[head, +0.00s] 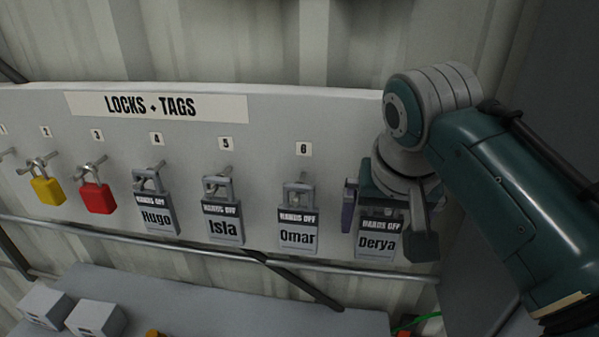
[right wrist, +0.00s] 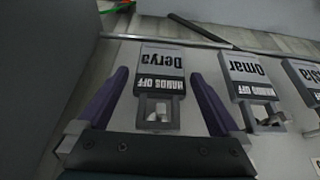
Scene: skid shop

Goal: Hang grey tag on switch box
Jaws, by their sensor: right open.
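Several grey tags with a dark "HANDS OFF" band hang on pegs on the board: Rugo (head: 157,216), Isla (head: 223,220), Omar (head: 298,232) and Derya (head: 376,243). My right gripper (head: 381,222) is at the Derya tag, pointing at the board. In the right wrist view, the Derya tag (right wrist: 160,75) appears upside down between the purple fingers of the open right gripper (right wrist: 160,90), with a gap on each side. Its frame-like top sits on a peg near the gripper's palm. The Omar tag (right wrist: 248,78) is beside it. My left gripper is not in view. I cannot identify a switch box.
The "LOCKS + TAGS" board (head: 330,130) also holds a yellow padlock (head: 47,190) and a red padlock (head: 97,198). A rail (head: 330,268) runs below it. A grey surface (head: 220,312) below carries two pale boxes (head: 95,318) at left. A dark grey panel stands at right.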

